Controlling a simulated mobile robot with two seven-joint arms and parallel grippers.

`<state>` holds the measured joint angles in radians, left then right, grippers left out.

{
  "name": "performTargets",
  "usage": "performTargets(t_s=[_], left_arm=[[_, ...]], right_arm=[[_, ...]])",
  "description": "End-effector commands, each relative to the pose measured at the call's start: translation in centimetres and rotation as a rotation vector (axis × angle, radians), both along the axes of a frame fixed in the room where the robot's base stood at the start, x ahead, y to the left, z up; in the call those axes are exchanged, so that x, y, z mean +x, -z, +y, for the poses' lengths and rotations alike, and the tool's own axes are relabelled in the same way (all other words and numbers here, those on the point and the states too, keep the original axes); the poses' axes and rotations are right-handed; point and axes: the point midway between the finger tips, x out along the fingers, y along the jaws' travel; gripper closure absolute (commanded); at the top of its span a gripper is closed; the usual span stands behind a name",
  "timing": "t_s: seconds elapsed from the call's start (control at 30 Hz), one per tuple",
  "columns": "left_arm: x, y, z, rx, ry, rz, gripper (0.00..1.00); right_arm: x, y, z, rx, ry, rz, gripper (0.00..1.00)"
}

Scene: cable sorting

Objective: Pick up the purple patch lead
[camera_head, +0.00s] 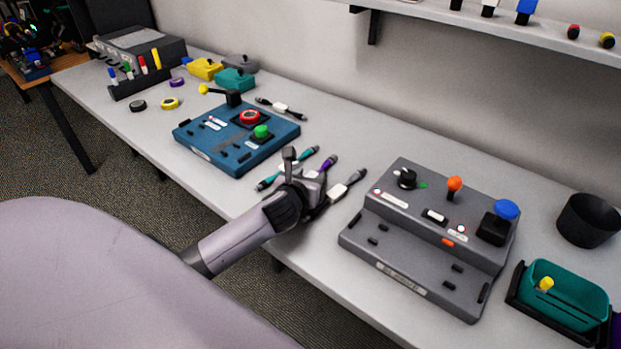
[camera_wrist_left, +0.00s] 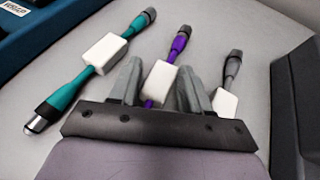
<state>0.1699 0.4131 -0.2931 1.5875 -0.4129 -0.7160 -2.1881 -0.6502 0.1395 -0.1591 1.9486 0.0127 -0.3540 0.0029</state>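The purple patch lead (camera_head: 330,162) lies on the bench, mostly hidden behind my left gripper (camera_head: 303,175) in the head view. In the left wrist view the purple lead (camera_wrist_left: 179,44) shows its dark end and white block (camera_wrist_left: 159,82). My left gripper (camera_wrist_left: 159,78) is open, with one finger on each side of that block; I cannot tell whether they touch it. A teal lead (camera_wrist_left: 68,90) with a white block lies to the left, and a grey lead (camera_wrist_left: 232,70) to the right. My right gripper is not in view.
A blue control box (camera_head: 215,150) stands left of the leads and a grey control box (camera_head: 405,235) right of them. A black-and-white lead (camera_head: 281,108) lies farther back. A teal bin (camera_head: 570,300) and black cup (camera_head: 588,220) are at the right.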

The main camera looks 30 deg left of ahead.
Motion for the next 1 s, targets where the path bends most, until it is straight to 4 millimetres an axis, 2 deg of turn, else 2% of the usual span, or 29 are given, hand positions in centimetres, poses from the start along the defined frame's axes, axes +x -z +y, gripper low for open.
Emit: performTargets(t_s=[0.43, 0.63, 0.77, 1.0], left_arm=[[0.0, -0.1, 0.0, 0.000, 0.000, 0.000, 0.85], [0.0, -1.4, 0.0, 0.001, 0.000, -0.004, 0.85], [0.1, -3.6, 0.1, 0.004, 0.002, -0.006, 0.85], [0.1, -11.0, 0.0, 0.004, 0.002, -0.009, 0.85]], right_arm=[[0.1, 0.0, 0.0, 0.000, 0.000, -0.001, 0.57], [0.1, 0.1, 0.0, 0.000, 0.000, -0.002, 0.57], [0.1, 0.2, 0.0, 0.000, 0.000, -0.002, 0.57], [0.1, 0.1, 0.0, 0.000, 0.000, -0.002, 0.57]])
